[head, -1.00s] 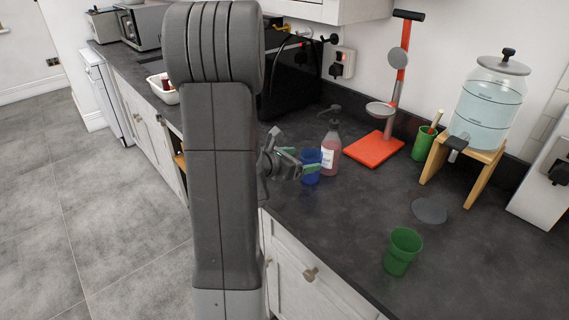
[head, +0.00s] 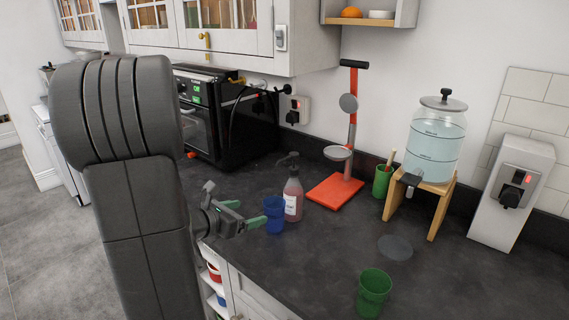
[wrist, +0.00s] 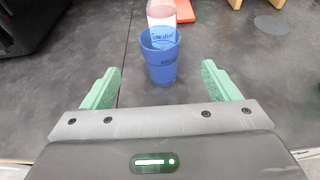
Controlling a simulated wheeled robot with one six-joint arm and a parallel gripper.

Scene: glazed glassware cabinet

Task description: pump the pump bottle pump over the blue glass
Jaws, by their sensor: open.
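The blue glass (head: 274,214) stands upright on the dark counter near its front edge. The pump bottle (head: 292,196), with pink liquid, a white label and a dark pump head (head: 287,158), stands just behind and to the right of it. In the wrist view the blue glass (wrist: 161,58) is ahead of the fingers and hides the lower part of the bottle (wrist: 162,14); the pump head is out of that view. My gripper (head: 246,214) is open and empty, its green fingertips (wrist: 160,88) spread wide, short of the glass.
A red-based stand (head: 336,191) is right of the bottle. Further right are a green cup with a stick (head: 381,181), a water dispenser (head: 436,140) on a wooden stand, a grey disc (head: 395,247) and a green glass (head: 373,292). A black oven (head: 222,118) stands at the left.

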